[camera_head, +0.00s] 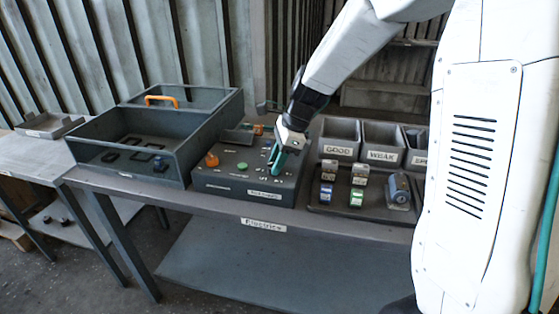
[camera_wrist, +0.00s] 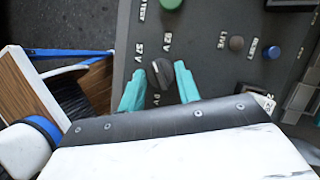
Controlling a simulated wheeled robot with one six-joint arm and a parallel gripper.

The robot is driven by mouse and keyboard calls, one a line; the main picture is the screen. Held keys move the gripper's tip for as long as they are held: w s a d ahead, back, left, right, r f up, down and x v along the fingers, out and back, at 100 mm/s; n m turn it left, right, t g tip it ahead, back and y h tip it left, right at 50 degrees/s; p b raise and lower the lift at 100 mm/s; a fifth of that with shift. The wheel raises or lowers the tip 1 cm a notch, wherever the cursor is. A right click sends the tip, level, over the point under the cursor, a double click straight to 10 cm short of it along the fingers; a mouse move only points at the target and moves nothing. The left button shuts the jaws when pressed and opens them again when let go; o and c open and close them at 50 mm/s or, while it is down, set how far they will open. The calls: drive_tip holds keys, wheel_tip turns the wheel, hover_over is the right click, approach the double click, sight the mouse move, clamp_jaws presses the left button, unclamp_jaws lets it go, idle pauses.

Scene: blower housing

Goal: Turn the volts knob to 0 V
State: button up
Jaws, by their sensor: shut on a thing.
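The volts knob (camera_wrist: 160,73) is a dark round knob with a raised grip bar, on the grey control box. The exact mark the knob points to is hard to read. In the head view my gripper (camera_head: 275,162) reaches down onto the control box (camera_head: 231,190), and the knob is hidden behind the fingers.
A green button (camera_wrist: 171,3), a brownish round part (camera_wrist: 236,43) marked LIVE and a blue button (camera_wrist: 271,52) sit near the knob. An open grey case (camera_head: 124,177) stands left of the box. Labelled bins (camera_head: 339,150) and a parts tray (camera_head: 322,208) stand right.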

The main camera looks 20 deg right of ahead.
drive_tip(key=n+g, duration=0.2)
drive_tip(key=n, duration=0.2)
drive_tip(key=shift+w+a+n, duration=0.1)
drive_tip(key=shift+n, duration=0.2)
drive_tip(key=n+g, duration=0.1)
drive_tip(key=n, duration=0.2)
drive_tip(key=shift+n, duration=0.3)
drive_tip(key=n+g+h, duration=0.1)
drive_tip(key=n, duration=0.2)
drive_tip(key=n+g+h, duration=0.1)
drive_tip(key=n, duration=0.3)
drive_tip(key=shift+w+a+f, duration=0.1)
drive_tip(key=shift+w+a, duration=0.05)
drive_tip(key=shift+a, duration=0.05)
drive_tip(key=n+h, duration=0.1)
drive_tip(key=n, duration=0.3)
drive_tip(key=shift+g+h, duration=0.4)
drive_tip(key=n+h, duration=0.1)
drive_tip(key=n, duration=0.3)
drive_tip(key=shift+a+h, duration=0.15)
drive_tip(key=shift+h, duration=0.25)
drive_tip(key=n+h, duration=0.1)
drive_tip(key=n, duration=0.3)
drive_tip(key=shift+a+t, duration=0.1)
drive_tip(key=shift+t, duration=0.3)
drive_tip(key=shift+n+t+h, duration=0.5)
drive_tip(key=shift+n+h, duration=0.2)
drive_tip(key=shift+n, duration=1.4)
drive_tip(key=shift+a, duration=0.1)
